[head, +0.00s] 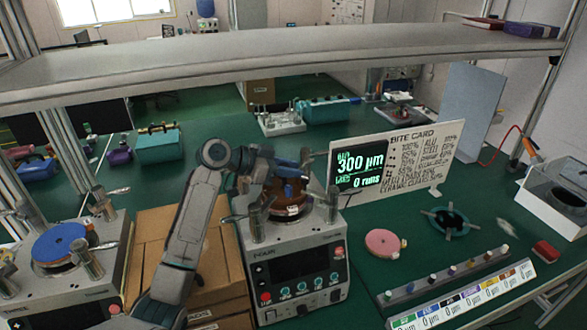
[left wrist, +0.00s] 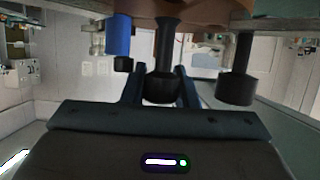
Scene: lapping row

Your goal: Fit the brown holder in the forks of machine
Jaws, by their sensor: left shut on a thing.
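The brown holder (head: 285,191) is over the plate of the middle machine (head: 300,262), between its metal fork posts. In the left wrist view the holder's brown underside (left wrist: 200,9) spans the top, with black stems hanging from it. My left gripper (head: 290,167) reaches in from the left, above the machine. In the left wrist view its fingers (left wrist: 158,82) are shut around one black stem with a wide end (left wrist: 163,88). Another black stem (left wrist: 236,80) hangs to the right. I cannot tell whether the holder touches the forks. My right gripper is not in view.
Another machine with a blue disc (head: 60,243) stands at the left, a cardboard box (head: 150,245) between the two. A pink disc (head: 384,243) and a dark green ring (head: 446,222) lie to the right. A shelf (head: 280,57) crosses above.

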